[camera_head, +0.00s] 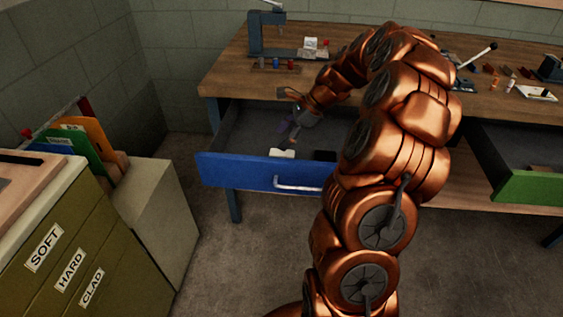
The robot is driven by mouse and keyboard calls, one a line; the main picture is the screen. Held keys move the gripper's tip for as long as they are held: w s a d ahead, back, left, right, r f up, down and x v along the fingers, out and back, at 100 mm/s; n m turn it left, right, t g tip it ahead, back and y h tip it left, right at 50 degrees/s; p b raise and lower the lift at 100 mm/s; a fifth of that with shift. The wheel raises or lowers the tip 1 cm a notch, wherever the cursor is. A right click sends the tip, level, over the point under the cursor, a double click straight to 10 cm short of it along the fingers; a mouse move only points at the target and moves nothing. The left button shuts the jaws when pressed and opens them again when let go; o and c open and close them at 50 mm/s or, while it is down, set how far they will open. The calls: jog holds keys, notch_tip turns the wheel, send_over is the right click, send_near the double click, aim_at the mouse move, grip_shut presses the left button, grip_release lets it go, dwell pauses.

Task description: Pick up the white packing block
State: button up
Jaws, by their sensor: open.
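A white block (282,153) lies inside the open blue drawer (235,172), near its front wall. The drawer front hides its lower part. My gripper (289,137) is over the drawer, tilted downward, with its fingers just above and behind the white block in the picture. The gripper is open and appears empty. It is small in this view, so I cannot tell the exact gap to the block.
A black item (324,155) lies in the drawer right of the block. The wooden workbench (225,72) above holds a press (265,35) and small parts. A green drawer (530,187) stands open at right. A labelled cabinet (75,250) is at left.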

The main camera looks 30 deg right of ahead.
aim_at(292, 154)
jog(key=d+f, duration=0.1)
jog(key=d+f+m, duration=0.1)
jog(key=d, duration=0.1)
jog(key=d+f+m, duration=0.1)
jog(key=d, duration=0.1)
jog(key=shift+w+d+f+t+b, duration=0.1)
jog(key=shift+w+t+b, duration=0.2)
jog(key=shift+t+b, duration=0.1)
jog(key=shift+w+f+m, duration=0.1)
jog(key=shift+f+m, duration=0.1)
jog(key=shift+m, duration=0.1)
jog(key=shift+x, duration=1.05)
jog(key=shift+w+a+f, duration=0.25)
jog(key=shift+w+f, duration=0.1)
jog(key=shift+f, duration=0.45)
jog(key=shift+w+a+f, duration=0.25)
jog(key=shift+w+f, duration=0.05)
jog(key=shift+f, duration=0.5)
jog(key=shift+w+a+f, duration=0.25)
jog(key=shift+w+f, duration=0.1)
jog(key=shift+f, duration=0.45)
jog(key=shift+c, duration=0.3)
jog(key=c, duration=1.2)
